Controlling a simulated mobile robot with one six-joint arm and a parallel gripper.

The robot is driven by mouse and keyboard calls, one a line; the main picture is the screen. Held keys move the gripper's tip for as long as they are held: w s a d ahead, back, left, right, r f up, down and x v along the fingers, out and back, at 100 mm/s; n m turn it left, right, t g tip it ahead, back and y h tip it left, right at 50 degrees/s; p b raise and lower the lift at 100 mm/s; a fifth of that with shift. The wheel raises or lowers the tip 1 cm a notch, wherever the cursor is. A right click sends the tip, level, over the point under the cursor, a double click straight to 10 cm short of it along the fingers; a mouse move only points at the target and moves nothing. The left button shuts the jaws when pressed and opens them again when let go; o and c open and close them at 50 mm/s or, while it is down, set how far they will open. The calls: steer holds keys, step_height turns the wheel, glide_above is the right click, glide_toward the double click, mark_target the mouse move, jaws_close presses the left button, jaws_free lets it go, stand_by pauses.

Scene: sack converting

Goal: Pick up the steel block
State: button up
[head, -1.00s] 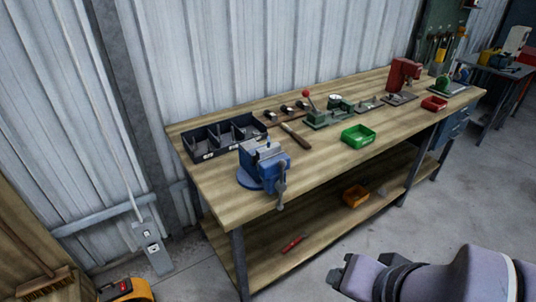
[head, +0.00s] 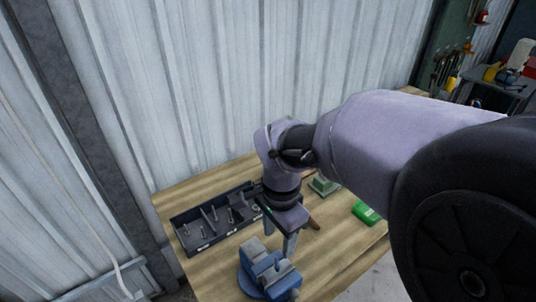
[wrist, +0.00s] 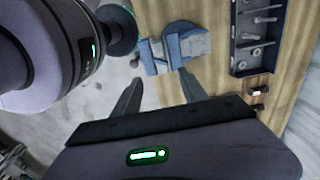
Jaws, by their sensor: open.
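A blue bench vise (head: 258,284) stands near the front left corner of the workbench; it also shows in the wrist view (wrist: 175,52), ahead of my fingers. Grey metal shows at the top of the vise's jaws, but I cannot tell a separate steel block from the jaws. My gripper (head: 280,234) is open, pointing down over the bench just behind the vise in the head view. In the wrist view my gripper (wrist: 160,88) has its two fingers apart with nothing between them.
A black divided tray (head: 190,247) with several bolts lies left of my gripper; it also shows in the wrist view (wrist: 240,65). A green bin (head: 366,213) sits to the right, partly behind my arm. A corrugated wall (head: 200,90) rises behind the wooden bench (head: 328,262).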

mark_target(277, 262)
step_height(277, 262, down, 8)
steer(key=shift+w+r+b, duration=0.1)
steer(key=shift+w+b, duration=0.05)
steer(key=shift+b, duration=0.8)
step_height(277, 262, down, 6)
steer(key=shift+b, duration=1)
jaws_close()
steer(key=shift+r, duration=0.1)
